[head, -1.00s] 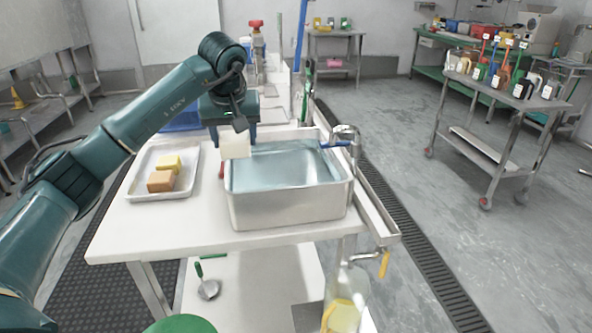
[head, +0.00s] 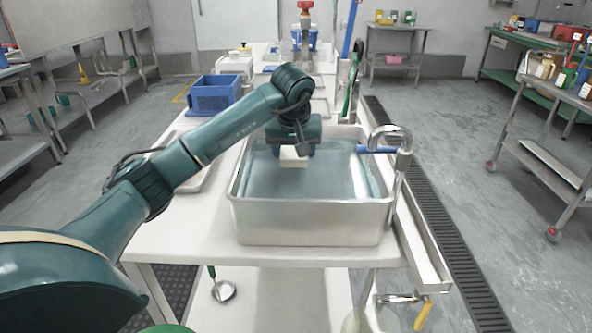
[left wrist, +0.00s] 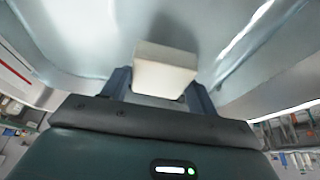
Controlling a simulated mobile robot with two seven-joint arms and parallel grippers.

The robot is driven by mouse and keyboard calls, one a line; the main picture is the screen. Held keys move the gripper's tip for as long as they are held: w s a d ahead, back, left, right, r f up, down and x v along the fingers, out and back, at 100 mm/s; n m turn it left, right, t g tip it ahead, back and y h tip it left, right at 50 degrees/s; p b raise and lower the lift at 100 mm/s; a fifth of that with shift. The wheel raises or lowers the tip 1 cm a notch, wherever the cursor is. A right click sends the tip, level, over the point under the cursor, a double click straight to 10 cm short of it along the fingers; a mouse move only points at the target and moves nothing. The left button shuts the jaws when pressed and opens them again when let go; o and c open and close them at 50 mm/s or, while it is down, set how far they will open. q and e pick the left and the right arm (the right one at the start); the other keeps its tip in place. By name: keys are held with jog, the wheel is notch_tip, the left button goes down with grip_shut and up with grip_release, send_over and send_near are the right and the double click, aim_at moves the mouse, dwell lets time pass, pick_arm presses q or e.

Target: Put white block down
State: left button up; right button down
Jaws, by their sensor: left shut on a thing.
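The white block (head: 292,155) is in my left gripper (head: 296,148), over the inside of the metal basin (head: 312,222). In the left wrist view the block (left wrist: 165,70) sits between the two fingers, with the basin's grey inside beyond it. I cannot tell whether the block touches the basin's floor or water. The left gripper is shut on the block. My right gripper is not in view.
A tap (head: 392,140) stands at the basin's right edge. A tray (head: 196,178) lies to the left, mostly behind my left arm. A blue crate (head: 215,93) stands behind it. The white table (head: 200,236) is clear in front.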

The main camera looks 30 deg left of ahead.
aim_at(294, 166)
pick_arm(q)
notch_tip(294, 166, down, 4)
jog(key=shift+r, duration=0.15)
jog(key=o, duration=1.2)
jog(key=shift+c, duration=0.2)
jog(key=p+v, duration=0.1)
jog(key=v, duration=1.1)
